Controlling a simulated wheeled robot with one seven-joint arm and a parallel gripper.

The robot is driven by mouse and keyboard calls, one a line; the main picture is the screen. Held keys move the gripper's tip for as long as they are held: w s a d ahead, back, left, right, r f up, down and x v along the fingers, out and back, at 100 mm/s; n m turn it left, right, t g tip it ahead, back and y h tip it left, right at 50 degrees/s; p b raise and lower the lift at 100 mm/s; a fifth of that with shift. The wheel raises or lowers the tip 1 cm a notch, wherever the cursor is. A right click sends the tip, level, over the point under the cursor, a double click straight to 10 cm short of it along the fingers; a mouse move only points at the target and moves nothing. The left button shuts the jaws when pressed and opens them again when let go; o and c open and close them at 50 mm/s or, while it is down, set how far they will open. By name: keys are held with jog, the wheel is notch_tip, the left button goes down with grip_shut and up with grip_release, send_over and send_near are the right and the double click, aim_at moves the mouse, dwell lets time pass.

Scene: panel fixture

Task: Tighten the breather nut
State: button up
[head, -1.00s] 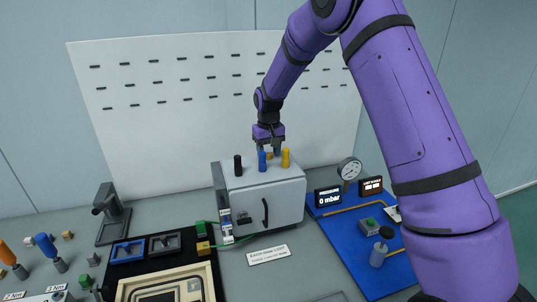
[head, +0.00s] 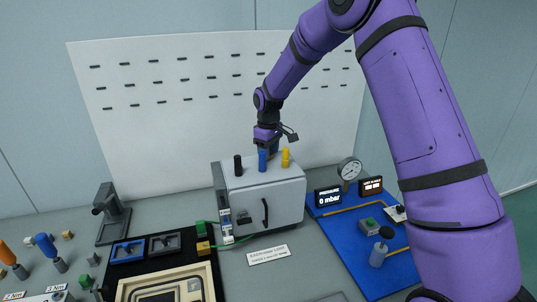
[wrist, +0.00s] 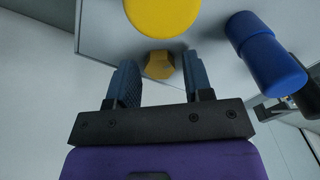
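A small brass-yellow hexagonal nut (wrist: 187,68), which looks like the breather nut, shows in the wrist view on top of the grey box. In the head view I cannot make it out. My gripper (wrist: 160,75) is open, with its two dark fingers apart.
A blue cylinder (head: 262,161), a yellow cylinder (head: 285,157) and a black cylinder (head: 238,166) stand on the box top close to my gripper. A white slotted panel (head: 150,140) rises behind. A gauge (head: 349,169) and a "0 mbar" display (head: 328,196) stand at right.

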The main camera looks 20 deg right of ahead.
jog(key=c, duration=0.7)
jog(key=m, duration=0.3)
jog(key=shift+m, duration=0.3)
jog(key=shift+m, duration=1.7)
